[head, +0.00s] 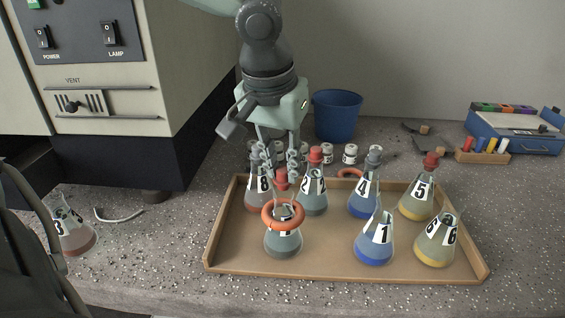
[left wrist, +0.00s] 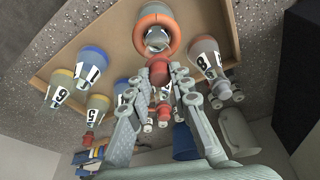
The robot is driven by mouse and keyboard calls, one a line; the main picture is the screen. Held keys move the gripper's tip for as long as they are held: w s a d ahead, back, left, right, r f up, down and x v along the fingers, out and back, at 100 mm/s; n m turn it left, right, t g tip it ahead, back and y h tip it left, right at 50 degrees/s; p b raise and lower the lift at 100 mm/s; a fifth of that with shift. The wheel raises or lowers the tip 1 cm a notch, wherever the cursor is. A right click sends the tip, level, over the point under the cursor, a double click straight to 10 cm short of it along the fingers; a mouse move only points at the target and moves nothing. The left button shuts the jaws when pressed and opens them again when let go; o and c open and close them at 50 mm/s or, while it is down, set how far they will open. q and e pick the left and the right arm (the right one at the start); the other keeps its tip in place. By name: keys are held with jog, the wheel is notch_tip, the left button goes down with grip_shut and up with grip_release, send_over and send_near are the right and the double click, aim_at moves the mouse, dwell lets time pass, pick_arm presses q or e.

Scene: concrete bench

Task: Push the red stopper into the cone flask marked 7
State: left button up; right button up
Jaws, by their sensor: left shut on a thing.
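My left gripper (head: 281,170) is shut on a red stopper (head: 281,183), which also shows between its fingertips in the left wrist view (left wrist: 158,70). Right below the stopper stands a cone flask (head: 283,245) with grey contents, upright at the tray's front left. An orange ring (head: 268,222) lies around its upper part and covers most of its label, so I cannot read a 7. In the left wrist view the ring (left wrist: 143,17) surrounds the flask's neck. The stopper is close over the mouth; I cannot tell whether it touches. My right gripper is not in view.
The tan tray (head: 340,273) also holds flasks 8 (head: 257,199), 2 (head: 313,203), 4 (head: 362,205), 5 (head: 415,210), 1 (head: 373,252) and 6 (head: 434,252). Flask 3 (head: 76,238) stands outside, left. Behind are small jars (head: 350,155) and a blue bucket (head: 337,115).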

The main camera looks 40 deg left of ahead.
pick_arm(q)
jog(key=shift+f, duration=0.3)
jog(key=shift+f+b, duration=0.5)
jog(key=shift+f, duration=0.15)
jog(key=shift+f, duration=0.15)
jog(key=shift+f, duration=0.3)
dwell(0.3)
jog(key=o, duration=0.9)
jog(key=shift+c, duration=0.2)
jog(key=shift+o, duration=0.4)
